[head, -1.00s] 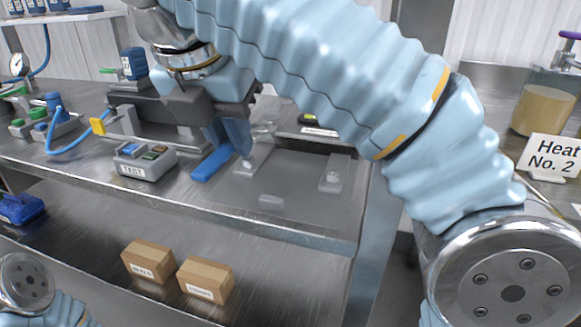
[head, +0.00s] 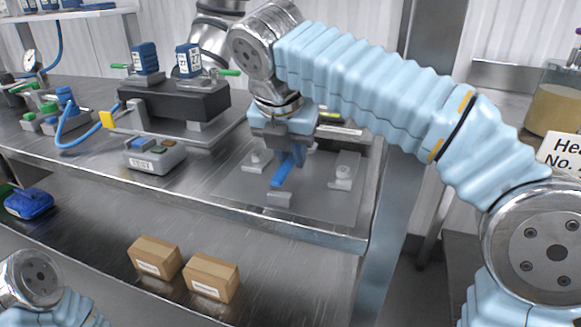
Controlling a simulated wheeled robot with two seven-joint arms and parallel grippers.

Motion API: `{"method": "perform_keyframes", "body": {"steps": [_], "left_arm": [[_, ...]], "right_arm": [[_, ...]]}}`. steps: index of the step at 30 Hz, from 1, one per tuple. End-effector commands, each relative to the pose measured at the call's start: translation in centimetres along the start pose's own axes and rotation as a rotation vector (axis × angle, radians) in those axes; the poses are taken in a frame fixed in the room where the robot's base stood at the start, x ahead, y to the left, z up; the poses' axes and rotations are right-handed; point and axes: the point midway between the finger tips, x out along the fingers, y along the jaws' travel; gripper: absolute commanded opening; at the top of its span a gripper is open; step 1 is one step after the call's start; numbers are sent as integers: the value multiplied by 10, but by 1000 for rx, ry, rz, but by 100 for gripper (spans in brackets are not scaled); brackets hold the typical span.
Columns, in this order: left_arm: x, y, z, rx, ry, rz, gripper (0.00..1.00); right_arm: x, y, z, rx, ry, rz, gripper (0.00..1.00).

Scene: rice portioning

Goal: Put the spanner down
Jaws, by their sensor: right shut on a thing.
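My right gripper (head: 289,152) reaches down over the right part of the metal bench. It is shut on the blue spanner (head: 281,176), which points down and toward the front over a grey plate (head: 318,200). The upper part of the spanner is hidden by the gripper. Its lower end shows just behind a small block (head: 279,198) on the plate; I cannot tell whether it touches the plate. My left gripper is out of view.
Small metal posts (head: 343,177) stand on the plate on both sides of the spanner. A grey TEST box (head: 156,158) and a dark block with blue-topped valves (head: 185,103) are to the left. Two cardboard boxes (head: 212,278) sit on the lower shelf.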

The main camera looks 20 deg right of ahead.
Motion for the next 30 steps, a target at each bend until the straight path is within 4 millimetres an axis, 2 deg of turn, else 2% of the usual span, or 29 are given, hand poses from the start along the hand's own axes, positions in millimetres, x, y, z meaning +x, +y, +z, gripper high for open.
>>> {"method": "perform_keyframes", "body": {"steps": [1, 4, 15, 16, 20, 21, 30], "left_arm": [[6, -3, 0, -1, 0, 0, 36], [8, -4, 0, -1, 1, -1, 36], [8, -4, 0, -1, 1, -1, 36], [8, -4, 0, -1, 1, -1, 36], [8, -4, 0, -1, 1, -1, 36], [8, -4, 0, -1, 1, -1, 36], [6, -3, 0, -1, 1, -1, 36]], "right_arm": [[11, 0, -6, -2, 1, -1, 0], [20, 0, -10, -3, 0, -1, 0], [23, 0, -12, -2, 0, 1, 0], [23, 0, -12, -2, 0, 1, 24], [23, 0, -11, -2, 0, 1, 43], [23, 0, -11, -2, 1, 0, 46], [20, 1, -10, -2, 0, 1, 46]]}}
